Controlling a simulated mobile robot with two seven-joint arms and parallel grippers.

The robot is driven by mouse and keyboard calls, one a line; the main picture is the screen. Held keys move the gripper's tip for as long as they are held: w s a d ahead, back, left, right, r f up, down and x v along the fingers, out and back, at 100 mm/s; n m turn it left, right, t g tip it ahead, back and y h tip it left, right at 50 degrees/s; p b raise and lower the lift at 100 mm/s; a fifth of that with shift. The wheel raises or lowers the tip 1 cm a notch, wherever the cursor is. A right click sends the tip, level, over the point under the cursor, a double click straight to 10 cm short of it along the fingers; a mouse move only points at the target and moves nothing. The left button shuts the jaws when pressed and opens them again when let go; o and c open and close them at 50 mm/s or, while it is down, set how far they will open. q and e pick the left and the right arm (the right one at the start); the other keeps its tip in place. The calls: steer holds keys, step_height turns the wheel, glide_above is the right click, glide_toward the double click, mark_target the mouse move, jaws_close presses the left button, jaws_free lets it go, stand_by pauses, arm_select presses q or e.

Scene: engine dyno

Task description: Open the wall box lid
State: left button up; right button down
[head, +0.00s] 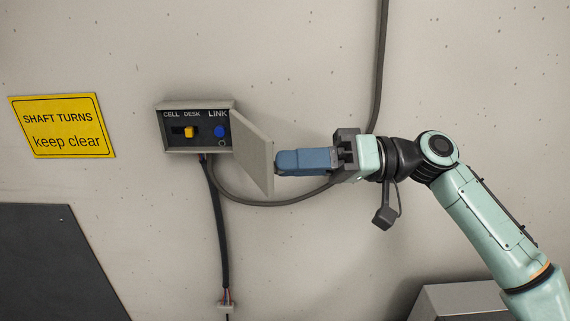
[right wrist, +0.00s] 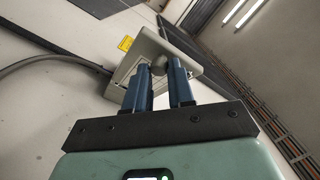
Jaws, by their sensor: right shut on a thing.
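The grey wall box (head: 183,107) is on the wall left of centre in the head view. Its lid (head: 256,150) is hinged at the right side and stands swung out from the wall, so the inside shows. Inside are a yellow switch (head: 188,132) under CELL and DESK and a blue round part (head: 219,131) under LINK. My right gripper (head: 279,163) is at the lid's outer face from the right. In the right wrist view its blue fingers (right wrist: 163,78) are shut on a small round knob (right wrist: 158,67) on the lid. My left gripper is out of view.
A dark cable (head: 219,230) hangs from the box to a white connector (head: 226,306). Another cable (head: 379,70) loops below the lid and runs up the wall. A yellow sign (head: 63,125) is at left. A grey metal box (head: 455,302) is at lower right.

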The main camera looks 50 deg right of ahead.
steer(key=shift+w+d+f, duration=0.1)
steer(key=shift+w+d, duration=0.1)
steer(key=shift+d, duration=0.3)
steer(key=c, duration=1)
jaws_free()
steer(key=shift+w, duration=0.1)
steer(key=shift+c, duration=0.2)
steer(key=shift+o, duration=0.2)
steer(key=shift+w+d+f, duration=0.1)
steer(key=shift+w, duration=0.2)
steer(key=shift+s, duration=0.1)
